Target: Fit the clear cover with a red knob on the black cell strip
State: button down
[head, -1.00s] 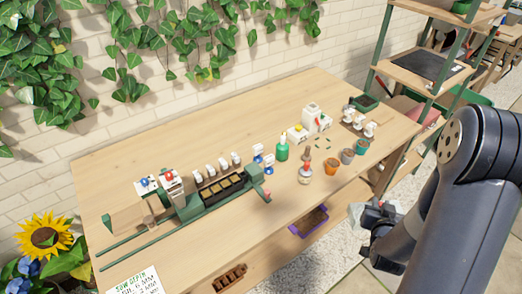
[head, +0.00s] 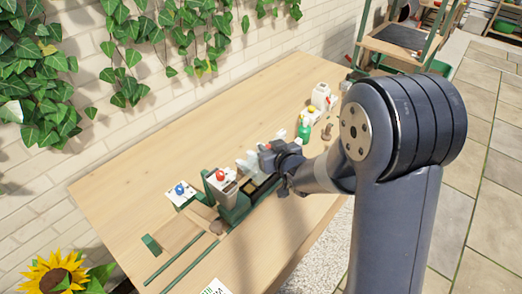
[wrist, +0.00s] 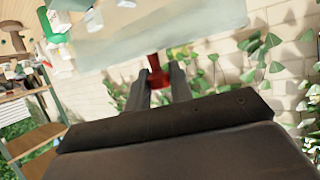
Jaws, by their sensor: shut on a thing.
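The clear cover (wrist: 150,38) is a pale see-through panel across the top of the wrist view, with its red knob (wrist: 157,74) between my fingers. My gripper (wrist: 159,86) is shut on this knob. In the head view my gripper (head: 277,158) is above the black cell strip (head: 267,187), over the table. The strip is partly covered by my arm. Pale shapes left of the gripper may be the cover or white parts behind the strip; I cannot tell. Whether the cover touches the strip is hidden.
A white unit with a red knob (head: 220,176) and one with a blue knob (head: 180,190) stand left of the strip. A green bottle (head: 304,130) and a white container (head: 321,95) stand farther right. The table's back left (head: 130,170) is clear.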

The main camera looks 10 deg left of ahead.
jog(key=shift+s+a+r+n+y, duration=0.15)
jog(key=shift+a+n+y, duration=0.15)
jog(key=shift+a, duration=0.85)
jog(key=shift+d+f+b, duration=0.1)
jog(key=shift+f+b, duration=1.4)
jog(key=shift+f, duration=0.65)
jog(key=shift+b, duration=0.6)
jog(key=shift+f+b, duration=1.35)
jog(key=shift+b, duration=0.35)
jog(key=c, duration=0.8)
grip_release()
jog(key=shift+o, duration=0.2)
